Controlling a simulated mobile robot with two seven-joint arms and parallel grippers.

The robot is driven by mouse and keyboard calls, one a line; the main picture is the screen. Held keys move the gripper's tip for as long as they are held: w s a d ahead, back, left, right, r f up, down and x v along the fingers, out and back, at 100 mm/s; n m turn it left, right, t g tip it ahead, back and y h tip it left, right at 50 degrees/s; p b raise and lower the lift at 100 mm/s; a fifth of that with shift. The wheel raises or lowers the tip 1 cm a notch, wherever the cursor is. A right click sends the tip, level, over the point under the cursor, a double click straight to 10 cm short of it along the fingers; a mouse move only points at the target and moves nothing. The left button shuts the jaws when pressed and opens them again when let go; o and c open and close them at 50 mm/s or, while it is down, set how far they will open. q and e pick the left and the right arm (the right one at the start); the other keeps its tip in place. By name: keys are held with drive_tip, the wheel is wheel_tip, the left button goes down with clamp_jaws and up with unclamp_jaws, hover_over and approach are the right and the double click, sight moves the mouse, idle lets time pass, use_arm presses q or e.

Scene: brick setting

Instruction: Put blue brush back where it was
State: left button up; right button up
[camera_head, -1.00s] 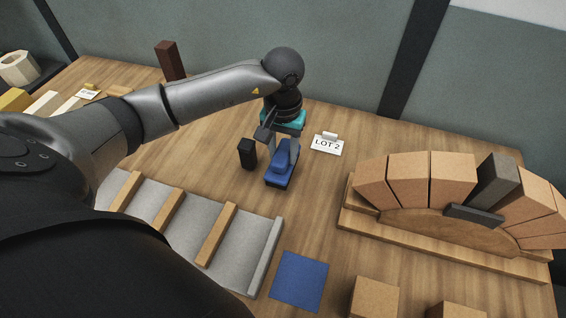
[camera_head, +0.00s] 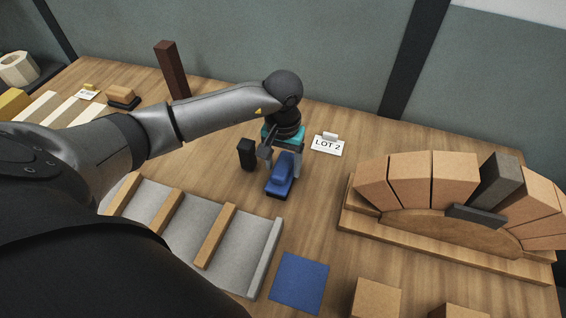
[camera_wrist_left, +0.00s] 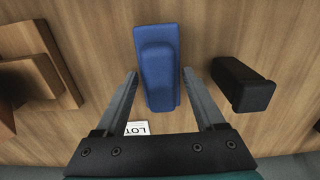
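The blue brush (camera_head: 281,178) lies on the wooden table in the head view, beneath my left gripper (camera_head: 280,161). In the left wrist view the brush (camera_wrist_left: 158,68) lies between the two spread fingers of the gripper (camera_wrist_left: 160,73), with a gap visible on both sides. The gripper is open and holds nothing; its exact height over the brush is hard to tell. A flat blue square (camera_head: 299,282) lies on the table nearer the front. My right gripper is not in view.
A black block (camera_head: 246,154) stands close left of the brush. A LOT 2 card (camera_head: 328,145) is at right. A brick arch on a wooden base (camera_head: 440,252) fills the right side. A grey slatted tray (camera_head: 184,222) lies at left; a brown post (camera_head: 171,68) stands behind.

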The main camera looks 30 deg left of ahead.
sight(283, 164)
use_arm(q)
wheel_tip(283, 164, up, 12)
drive_tip(key=p, duration=0.1)
drive_tip(key=shift+r, duration=0.2)
idle(0.4)
idle(0.4)
